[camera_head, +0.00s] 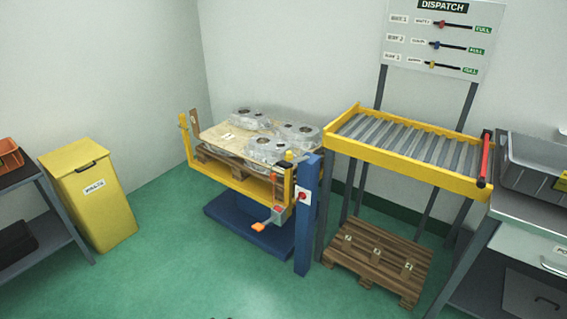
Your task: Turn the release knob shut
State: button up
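A small red knob (302,196) sits on a white plate on the front of a blue post (307,235), at the right front corner of the yellow lift table (232,183). It looks like the release knob, but it is too small to tell which way it is turned. A grey and red box (278,213) with an orange piece (258,227) beside it hangs low to the left of the post. My gripper cannot be made out; only tiny dark specks show at the bottom edge.
Several aluminium castings (268,149) lie on the lift table's board. A yellow-framed roller conveyor (400,165) stands right of the post, above a wooden pallet (375,258). A yellow bin (92,200) stands left. The green floor in front is clear.

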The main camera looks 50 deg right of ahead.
aim_at(302, 196)
jog(key=u, duration=1.05)
jog(key=k, duration=0.1)
jog(key=z, duration=2.35)
jog(key=k, duration=0.95)
jog(key=u, duration=0.15)
jog(key=i, duration=0.95)
jog(key=z, duration=0.05)
